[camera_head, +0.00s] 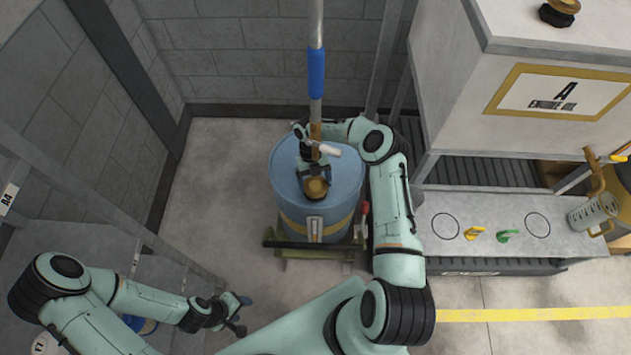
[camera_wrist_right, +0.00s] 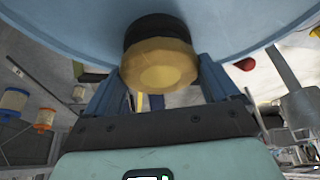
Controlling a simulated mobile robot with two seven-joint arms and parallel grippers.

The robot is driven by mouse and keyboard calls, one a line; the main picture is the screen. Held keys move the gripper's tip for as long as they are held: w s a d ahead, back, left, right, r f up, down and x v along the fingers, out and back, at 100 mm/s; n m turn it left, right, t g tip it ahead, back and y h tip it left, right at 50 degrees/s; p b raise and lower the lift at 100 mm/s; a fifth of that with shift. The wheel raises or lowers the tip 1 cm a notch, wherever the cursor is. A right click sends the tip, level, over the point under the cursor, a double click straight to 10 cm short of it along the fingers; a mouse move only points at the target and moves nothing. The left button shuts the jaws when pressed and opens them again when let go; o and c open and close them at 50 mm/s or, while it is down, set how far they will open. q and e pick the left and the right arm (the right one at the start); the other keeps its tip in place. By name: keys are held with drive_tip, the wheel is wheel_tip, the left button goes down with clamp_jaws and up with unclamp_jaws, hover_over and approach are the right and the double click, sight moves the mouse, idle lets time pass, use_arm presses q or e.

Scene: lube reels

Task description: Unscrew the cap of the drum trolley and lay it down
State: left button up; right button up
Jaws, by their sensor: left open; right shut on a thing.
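The blue drum (camera_head: 283,170) stands upright on the low trolley (camera_head: 325,252) near the back wall. A brass cap with a black collar (camera_head: 316,188) is at the front of its top. My right gripper (camera_head: 316,174) reaches the drum from the right and is shut on the cap. In the right wrist view the cap (camera_wrist_right: 160,66) is between the two blue fingers, with the blue drum behind it. I cannot tell whether the cap still touches the drum. My left gripper (camera_head: 239,314) is open and empty at lower left, away from the drum.
A grey bench (camera_head: 490,222) on the right has two marked circles, a yellow piece (camera_head: 475,233), a green piece (camera_head: 508,236) and a clear jug (camera_head: 592,212). A pole with a blue sleeve (camera_head: 316,70) rises behind the drum top. Floor left of the drum is clear.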

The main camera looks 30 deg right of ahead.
drive_tip(key=shift+o, duration=0.3)
drive_tip(key=shift+s+d+f+n+h, duration=0.25)
drive_tip(key=shift+s+f+n+h, duration=0.1)
drive_tip(key=shift+n, duration=0.35)
drive_tip(key=shift+o, duration=0.3)
drive_tip(key=shift+a, duration=0.1)
